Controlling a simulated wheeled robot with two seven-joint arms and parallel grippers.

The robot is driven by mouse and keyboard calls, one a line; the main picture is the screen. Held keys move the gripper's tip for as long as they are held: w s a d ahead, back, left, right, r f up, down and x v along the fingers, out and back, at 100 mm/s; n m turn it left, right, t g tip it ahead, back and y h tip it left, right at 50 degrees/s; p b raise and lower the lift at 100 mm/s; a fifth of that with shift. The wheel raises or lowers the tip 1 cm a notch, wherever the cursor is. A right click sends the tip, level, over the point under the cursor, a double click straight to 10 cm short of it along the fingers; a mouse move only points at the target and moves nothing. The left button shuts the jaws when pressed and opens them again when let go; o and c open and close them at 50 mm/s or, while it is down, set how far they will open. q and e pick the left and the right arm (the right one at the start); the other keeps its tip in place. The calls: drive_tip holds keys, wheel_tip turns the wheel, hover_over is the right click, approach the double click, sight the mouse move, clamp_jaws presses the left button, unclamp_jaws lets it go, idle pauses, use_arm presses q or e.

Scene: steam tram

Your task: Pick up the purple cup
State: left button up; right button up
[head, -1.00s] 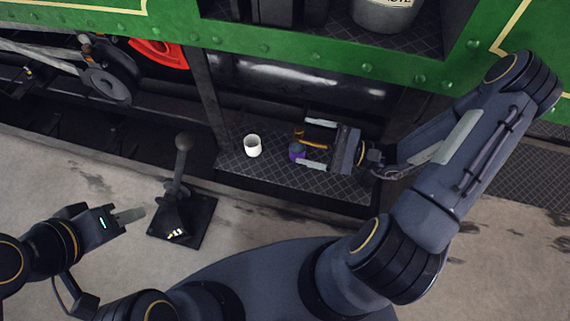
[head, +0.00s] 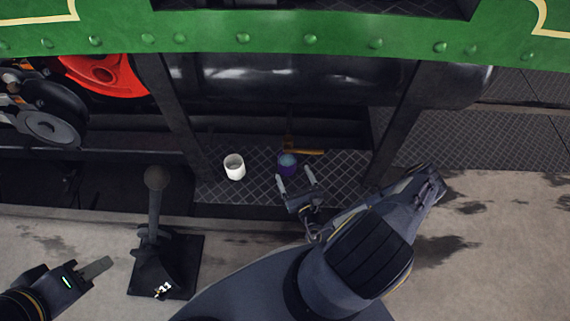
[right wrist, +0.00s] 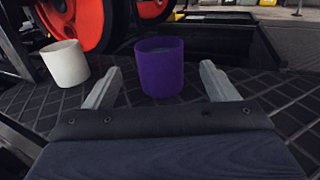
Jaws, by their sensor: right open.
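The purple cup (head: 287,166) stands upright on the dark diamond-plate step (head: 345,188) under the green tram side. It also shows large in the right wrist view (right wrist: 160,66), just beyond and between the fingertips. My right gripper (head: 294,176) is open, its two fingers pointing at the cup from the near side. The fingers are apart from the cup's walls as far as I can see. My left gripper (head: 97,268) is at the lower left, away from the step; only one finger plate shows clearly.
A white cup (head: 234,167) stands on the step to the left of the purple cup. An orange-handled hammer-like tool (head: 303,151) lies behind the purple cup. A black lever (head: 155,215) on a base stands on the floor at left. Dark posts flank the step.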

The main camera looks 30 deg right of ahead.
sight(284, 154)
drive_tip(key=w, duration=0.2)
drive_tip(key=w+d+b, duration=0.1)
drive_tip(key=w, duration=0.2)
drive_tip(key=w+b, duration=0.1)
drive_tip(key=w, duration=0.2)
drive_tip(key=shift+w+d, duration=0.2)
drive_tip(key=shift+w, duration=0.05)
drive_tip(key=c, duration=1.2)
drive_tip(key=shift+o, duration=0.2)
drive_tip(key=shift+r, duration=0.1)
